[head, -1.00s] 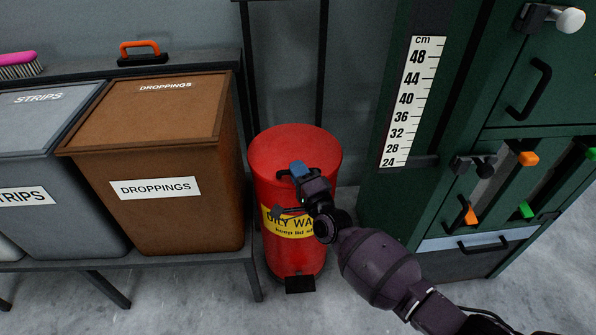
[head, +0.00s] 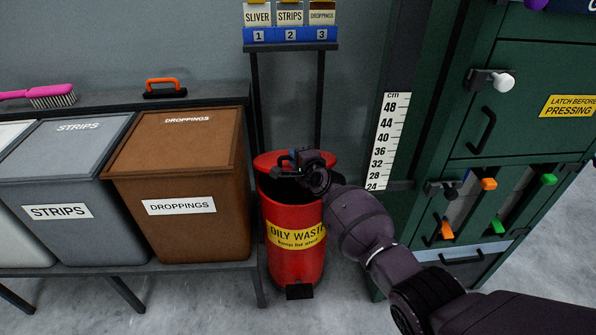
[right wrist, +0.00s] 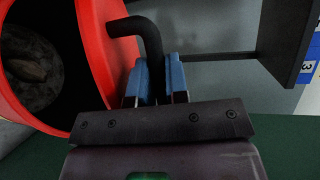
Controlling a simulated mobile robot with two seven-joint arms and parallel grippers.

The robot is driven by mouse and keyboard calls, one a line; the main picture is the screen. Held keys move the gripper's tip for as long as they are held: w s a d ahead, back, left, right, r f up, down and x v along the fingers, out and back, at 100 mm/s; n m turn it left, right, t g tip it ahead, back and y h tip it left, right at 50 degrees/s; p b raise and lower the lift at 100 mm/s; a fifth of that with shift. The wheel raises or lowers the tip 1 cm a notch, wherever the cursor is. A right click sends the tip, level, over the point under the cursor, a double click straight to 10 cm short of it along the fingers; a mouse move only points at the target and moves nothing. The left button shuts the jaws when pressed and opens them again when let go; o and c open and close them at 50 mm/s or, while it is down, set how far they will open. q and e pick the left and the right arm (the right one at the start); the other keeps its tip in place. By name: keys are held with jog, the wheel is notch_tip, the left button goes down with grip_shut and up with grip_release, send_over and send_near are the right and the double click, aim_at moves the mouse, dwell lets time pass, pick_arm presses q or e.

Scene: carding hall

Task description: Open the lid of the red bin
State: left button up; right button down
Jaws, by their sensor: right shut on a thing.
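The red bin (head: 295,262) stands on the floor, with a yellow "OILY WASTE" label on its front and a black pedal at its foot. Its red lid (head: 327,160) is partly raised and tilted back, with a dark gap below it. My right gripper (head: 294,162) is at the lid's front, shut on the black lid handle (right wrist: 148,38), which sits between the blue fingertips in the right wrist view. That view also shows the dark inside of the bin with a brownish lump in it. My left gripper is not in view.
A brown droppings bin (head: 180,235) and a grey strips bin (head: 70,240) stand close on the left. A green machine (head: 435,130) with a scale (head: 390,140) is at the right. A small shelf (head: 290,46) stands behind the red bin.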

jog(key=w+r, duration=0.1)
jog(key=w+r+g, duration=0.1)
jog(key=shift+r+p, duration=0.3)
jog(key=shift+r, duration=0.05)
jog(key=shift+w+r, duration=0.8)
jog(key=c, duration=1.4)
grip_release()
